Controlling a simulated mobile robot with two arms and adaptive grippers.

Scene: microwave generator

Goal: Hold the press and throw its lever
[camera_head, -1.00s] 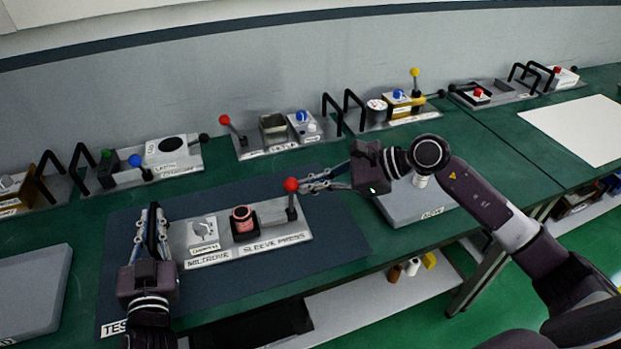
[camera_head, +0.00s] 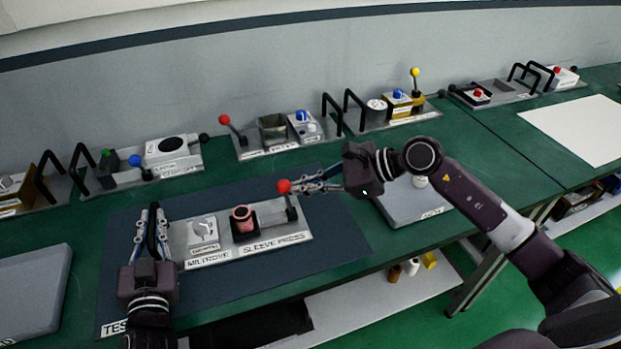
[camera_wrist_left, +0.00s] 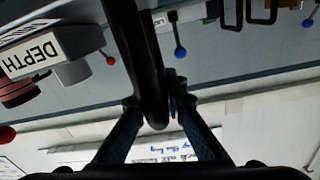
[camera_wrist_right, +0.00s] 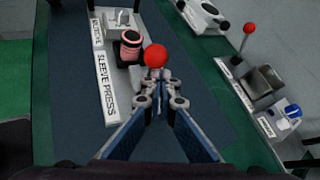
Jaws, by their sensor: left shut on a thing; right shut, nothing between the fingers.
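The sleeve press (camera_head: 215,256) is a grey plate lettered "WILTROVE SLEEVE PRESS" on a dark mat. It carries a grey dial (camera_head: 203,230), a pink sleeve (camera_head: 242,217) in a black holder and a lever with a red ball (camera_head: 283,186). The lever leans slightly left. My left gripper (camera_head: 152,218) is shut on the press's black handle (camera_wrist_left: 146,60) at its left end. My right gripper (camera_head: 300,187) is shut and empty, its fingertips at the right side of the red ball, which also shows in the right wrist view (camera_wrist_right: 155,55); contact is hard to tell.
Other devices with levers and black handles stand along the wall, including one with a red-ball lever (camera_head: 224,120). A grey pad (camera_head: 405,205) lies under my right arm, another (camera_head: 35,290) at far left. The dark mat (camera_head: 335,245) is bare right of the press.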

